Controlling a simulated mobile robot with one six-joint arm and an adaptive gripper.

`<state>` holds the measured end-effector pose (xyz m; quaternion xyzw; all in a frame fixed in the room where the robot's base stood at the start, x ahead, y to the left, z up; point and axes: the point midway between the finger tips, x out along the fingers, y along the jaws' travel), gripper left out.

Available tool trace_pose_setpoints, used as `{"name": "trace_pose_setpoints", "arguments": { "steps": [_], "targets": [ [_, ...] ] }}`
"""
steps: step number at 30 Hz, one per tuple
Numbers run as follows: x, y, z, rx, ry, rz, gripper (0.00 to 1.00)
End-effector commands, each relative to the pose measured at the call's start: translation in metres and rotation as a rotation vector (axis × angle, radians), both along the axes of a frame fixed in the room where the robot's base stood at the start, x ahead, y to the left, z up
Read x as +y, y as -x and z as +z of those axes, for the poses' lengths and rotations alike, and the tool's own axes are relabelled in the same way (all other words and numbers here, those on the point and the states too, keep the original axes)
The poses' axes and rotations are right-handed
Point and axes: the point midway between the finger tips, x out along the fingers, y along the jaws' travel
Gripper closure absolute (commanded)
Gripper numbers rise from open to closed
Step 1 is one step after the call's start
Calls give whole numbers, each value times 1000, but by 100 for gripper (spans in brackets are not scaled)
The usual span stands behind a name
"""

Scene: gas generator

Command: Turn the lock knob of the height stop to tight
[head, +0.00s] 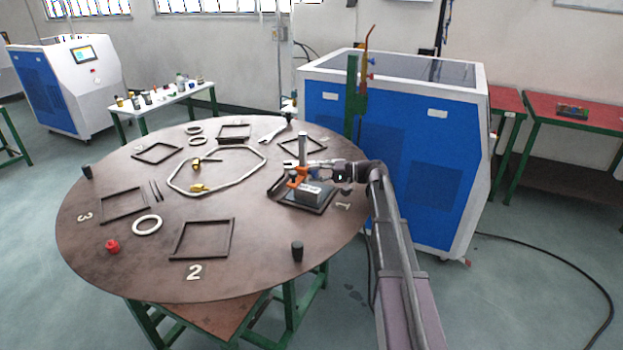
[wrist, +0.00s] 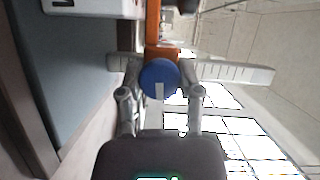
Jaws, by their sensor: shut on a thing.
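The height stop stands on a dark base plate (head: 294,203) at the right of the round table. It has an upright grey post (head: 302,147) and an orange carrier (head: 297,179). In the wrist view the orange carrier (wrist: 162,24) is at the top, and the pale post (wrist: 238,73) with scale marks runs sideways behind it. The blue lock knob (wrist: 158,73) has a white mark on its face, pointing down in the picture. My gripper (wrist: 159,83) is shut on the knob, one finger on each side. In the head view my gripper (head: 313,171) hides the knob.
A grey block (head: 309,192) sits on the base plate beside the post. The round table (head: 130,260) carries frames, rings, a hexagonal tube (head: 182,189), a wrench (head: 271,131) and a black cylinder (head: 297,251). A blue and white machine (head: 430,190) stands close behind my arm.

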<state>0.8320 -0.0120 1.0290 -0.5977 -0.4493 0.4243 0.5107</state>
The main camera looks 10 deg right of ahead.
Motion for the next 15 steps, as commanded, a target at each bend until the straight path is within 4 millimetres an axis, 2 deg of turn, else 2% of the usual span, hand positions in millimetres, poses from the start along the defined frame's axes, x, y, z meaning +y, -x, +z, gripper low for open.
{"name": "trace_pose_setpoints", "arguments": {
  "steps": [6, 15],
  "targets": [
    [0, -1, -2, 96, -68, -2, 100],
    [0, -1, -1, 143, -103, -2, 100]
  ]
}}
